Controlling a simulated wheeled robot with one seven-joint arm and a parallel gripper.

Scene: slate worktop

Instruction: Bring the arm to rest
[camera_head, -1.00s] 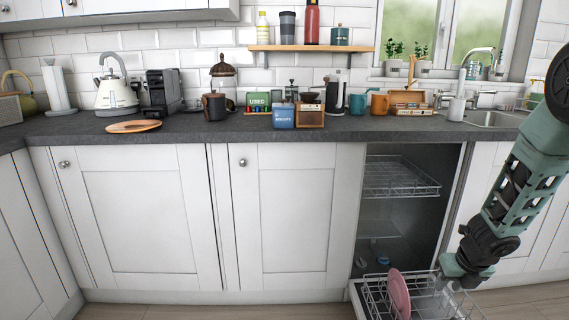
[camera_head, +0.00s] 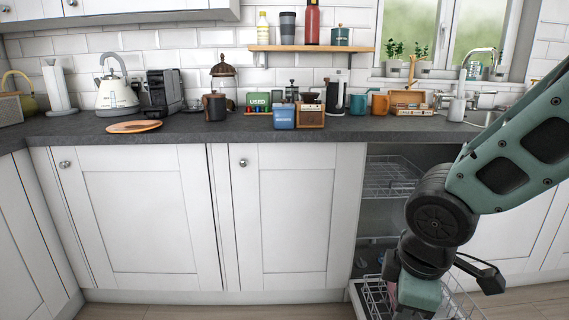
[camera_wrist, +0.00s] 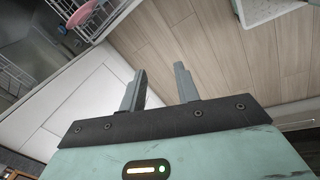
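My arm comes in from the right in the head view, in front of the open dishwasher. In the wrist view my gripper (camera_wrist: 160,88) is open, with two grey fingers apart and nothing between them. The wooden floor (camera_wrist: 190,45) lies beyond the fingertips. In the head view the fingers cannot be made out. A pink plate (camera_wrist: 82,14) stands in the dishwasher's lower rack (camera_wrist: 100,22) at the top left of the wrist view; my arm mostly hides it in the head view.
The dishwasher's lower rack (camera_head: 372,297) is pulled out low, and its upper rack (camera_head: 388,178) is inside. The worktop (camera_head: 180,130) carries a kettle (camera_head: 116,95), a wooden plate (camera_head: 134,127), a blue box (camera_head: 284,116) and mugs. White cabinets (camera_head: 140,210) stand below. Floor at the lower left is clear.

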